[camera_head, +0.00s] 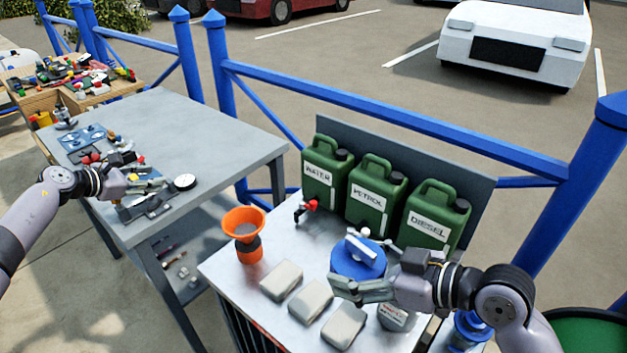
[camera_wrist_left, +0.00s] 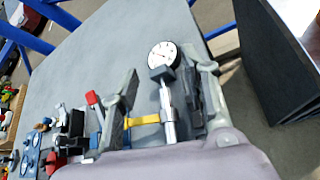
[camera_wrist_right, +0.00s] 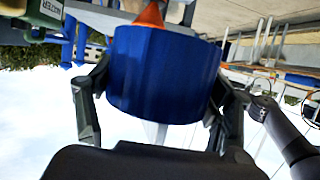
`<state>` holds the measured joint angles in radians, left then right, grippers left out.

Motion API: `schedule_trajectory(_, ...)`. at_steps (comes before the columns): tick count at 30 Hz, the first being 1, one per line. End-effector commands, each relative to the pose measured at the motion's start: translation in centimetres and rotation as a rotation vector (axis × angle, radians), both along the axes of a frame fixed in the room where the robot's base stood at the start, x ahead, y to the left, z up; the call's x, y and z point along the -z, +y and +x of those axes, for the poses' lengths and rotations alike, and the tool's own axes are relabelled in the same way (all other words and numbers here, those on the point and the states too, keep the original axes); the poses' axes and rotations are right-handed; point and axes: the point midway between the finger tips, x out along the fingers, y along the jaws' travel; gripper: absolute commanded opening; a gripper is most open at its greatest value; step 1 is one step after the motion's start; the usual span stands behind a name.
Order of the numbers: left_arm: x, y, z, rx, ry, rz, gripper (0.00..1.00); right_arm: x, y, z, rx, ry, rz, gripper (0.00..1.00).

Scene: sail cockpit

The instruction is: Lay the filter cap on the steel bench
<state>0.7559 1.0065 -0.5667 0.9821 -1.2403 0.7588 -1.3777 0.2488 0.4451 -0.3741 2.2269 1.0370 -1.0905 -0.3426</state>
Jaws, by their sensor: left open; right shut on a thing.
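The filter cap (camera_head: 356,262) is a wide blue round cap with a pale bar across its top. My right gripper (camera_head: 345,284) is shut on it over the bench; the height of the gap below is hard to tell. In the right wrist view the blue cap (camera_wrist_right: 165,75) sits between the two fingers. The steel bench (camera_head: 225,278) has a shiny grey top. My left gripper (camera_head: 133,186) is open over the grey table at left. In the left wrist view its fingers (camera_wrist_left: 165,95) stand either side of a dial gauge (camera_wrist_left: 163,56), apparently not gripping it.
Green water (camera_head: 323,172), petrol (camera_head: 375,188) and diesel (camera_head: 434,217) cans line the bench's back. An orange funnel (camera_head: 246,232) stands at its left. Three pale blocks (camera_head: 309,301) lie along its front. A labelled grey container (camera_head: 396,318) is below my right wrist. The grey table (camera_head: 190,125) has free room behind.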

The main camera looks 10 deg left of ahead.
Motion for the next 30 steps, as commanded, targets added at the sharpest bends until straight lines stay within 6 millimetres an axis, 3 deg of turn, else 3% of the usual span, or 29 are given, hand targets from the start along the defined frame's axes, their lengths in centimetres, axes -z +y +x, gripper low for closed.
schedule_trajectory(1, 0.3, -3.2, 0.7, 0.069, 0.02, -0.037, 0.42, -0.1, 0.0, 0.0, 0.0, -0.001, 0.0, 0.41)
schedule_trajectory(8, 0.2, -17.0, 0.8, 0.422, 0.125, -0.175, 0.42, -0.1, 0.0, 0.0, 0.0, 0.0, 0.001, 0.41)
schedule_trajectory(14, -2.5, -28.4, -1.5, 0.781, 0.198, -0.251, 0.42, -0.1, 0.0, 0.0, 0.0, -0.001, 0.0, 0.41)
schedule_trajectory(18, -5.7, -35.5, -4.6, 1.066, 0.246, -0.273, 0.42, -0.1, 0.0, 0.0, 0.0, -0.001, 0.0, 0.41)
schedule_trajectory(24, -10.6, -42.3, -9.8, 1.453, 0.315, -0.256, 0.42, -0.1, 0.0, 0.0, 0.0, 0.0, 0.001, 0.41)
schedule_trajectory(30, -13.6, -44.7, -13.2, 1.689, 0.368, -0.222, 0.42, -0.1, 0.0, 0.0, 0.0, -0.001, 0.0, 0.41)
